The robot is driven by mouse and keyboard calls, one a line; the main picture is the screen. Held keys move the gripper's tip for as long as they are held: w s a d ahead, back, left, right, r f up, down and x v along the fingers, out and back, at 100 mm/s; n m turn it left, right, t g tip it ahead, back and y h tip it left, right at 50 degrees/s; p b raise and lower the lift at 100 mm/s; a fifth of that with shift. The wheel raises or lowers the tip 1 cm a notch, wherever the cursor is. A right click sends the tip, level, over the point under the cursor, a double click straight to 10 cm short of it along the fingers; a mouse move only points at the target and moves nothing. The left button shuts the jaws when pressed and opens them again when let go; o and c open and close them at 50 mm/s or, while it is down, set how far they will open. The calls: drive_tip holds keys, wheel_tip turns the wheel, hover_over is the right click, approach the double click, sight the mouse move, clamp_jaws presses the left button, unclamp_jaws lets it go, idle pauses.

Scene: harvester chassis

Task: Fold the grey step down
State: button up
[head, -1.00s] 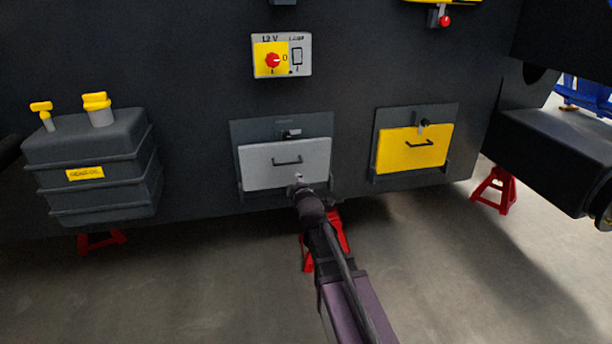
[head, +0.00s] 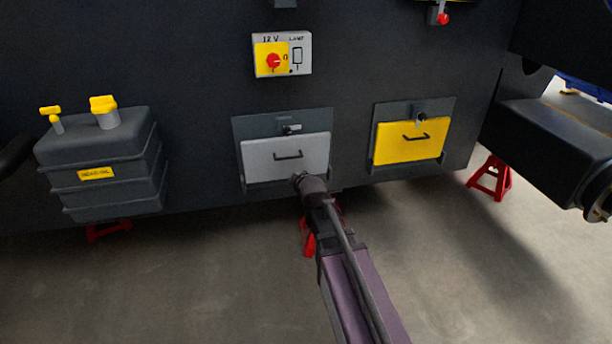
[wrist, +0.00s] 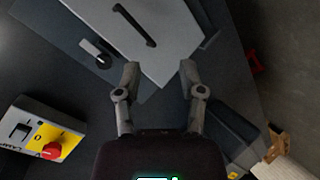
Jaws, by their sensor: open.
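The grey step (head: 262,161) is a light grey panel standing upright against its darker backing plate on the black chassis wall. It has a black bar handle (head: 288,155) in its middle. A small latch (head: 291,129) sits just above its top edge. In the wrist view the step (wrist: 165,58) fills the top, with its handle (wrist: 134,25) and a latch knob (wrist: 98,54) beside it. My gripper (wrist: 160,76) is open, fingers apart and empty, over a corner of the step. In the head view my arm's end is before the step's lower edge; its fingertips are hard to see.
A yellow panel (head: 394,144) with a similar handle and latch is to the right. A switch box (head: 282,55) with a red knob is above. A dark tank (head: 100,165) with yellow caps stands left. Red stands (head: 490,178) are under the chassis. Floor in front is clear.

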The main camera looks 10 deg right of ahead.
drive_tip(key=s+r+m+g+p, duration=0.5)
drive_tip(key=s+p, duration=0.4)
drive_tip(key=p, duration=0.3)
drive_tip(key=shift+s+r+g, duration=0.25)
drive_tip(key=shift+r+g, duration=0.05)
drive_tip(key=shift+r, duration=0.35)
